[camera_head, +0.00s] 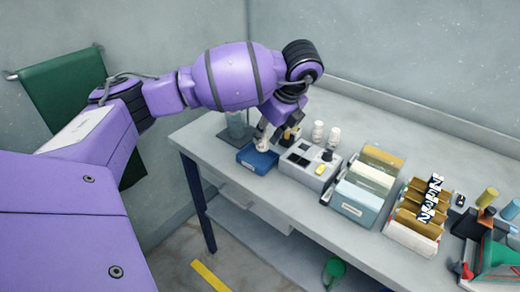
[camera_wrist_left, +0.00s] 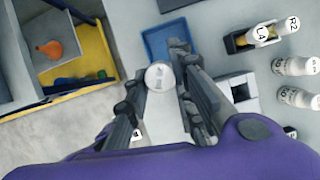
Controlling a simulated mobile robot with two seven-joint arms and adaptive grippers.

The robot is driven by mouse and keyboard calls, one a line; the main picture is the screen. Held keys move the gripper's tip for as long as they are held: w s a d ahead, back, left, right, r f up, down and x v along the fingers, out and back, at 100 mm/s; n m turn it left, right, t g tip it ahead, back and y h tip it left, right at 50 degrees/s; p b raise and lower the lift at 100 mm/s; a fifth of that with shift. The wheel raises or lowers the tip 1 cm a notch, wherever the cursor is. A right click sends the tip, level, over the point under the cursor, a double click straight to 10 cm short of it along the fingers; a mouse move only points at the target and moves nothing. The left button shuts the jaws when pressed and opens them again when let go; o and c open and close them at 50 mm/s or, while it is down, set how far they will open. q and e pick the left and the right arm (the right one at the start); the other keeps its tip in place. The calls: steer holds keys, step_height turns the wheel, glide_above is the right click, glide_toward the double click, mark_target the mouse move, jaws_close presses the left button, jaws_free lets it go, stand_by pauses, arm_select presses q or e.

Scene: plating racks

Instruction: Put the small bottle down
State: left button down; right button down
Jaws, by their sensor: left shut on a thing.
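The small bottle (camera_wrist_left: 159,77) shows in the left wrist view as a round pale top with dark print, between the fingers of my left gripper (camera_wrist_left: 154,88). My left gripper (camera_head: 266,132) is shut on it. In the head view the bottle (camera_head: 263,146) is a small pale shape below the fingers, partly hidden by them. It is at the blue tray (camera_head: 247,161), which lies near the left end of the bench; the tray also shows in the wrist view (camera_wrist_left: 155,45). I cannot tell whether the bottle touches the tray. My right gripper is out of view.
A grey block with dark recesses (camera_head: 294,172) stands just right of the tray. Two white bottles (camera_head: 317,132) (camera_head: 333,137) stand behind it. Boxes of upright cards (camera_head: 358,211) (camera_head: 412,237) fill the bench farther right. A clear container (camera_head: 237,125) stands behind the tray.

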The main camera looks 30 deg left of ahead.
arm_select(q)
steer(key=a+f, duration=0.1)
steer(key=w+a+f, duration=0.1)
steer(key=f, duration=0.1)
steer(key=w+a+f, duration=0.1)
steer(key=shift+f, duration=0.15)
step_height(320, 180, down, 3)
steer(key=shift+w+a+f, duration=0.1)
steer(key=shift+a+f, duration=0.05)
steer(key=shift+f, duration=0.15)
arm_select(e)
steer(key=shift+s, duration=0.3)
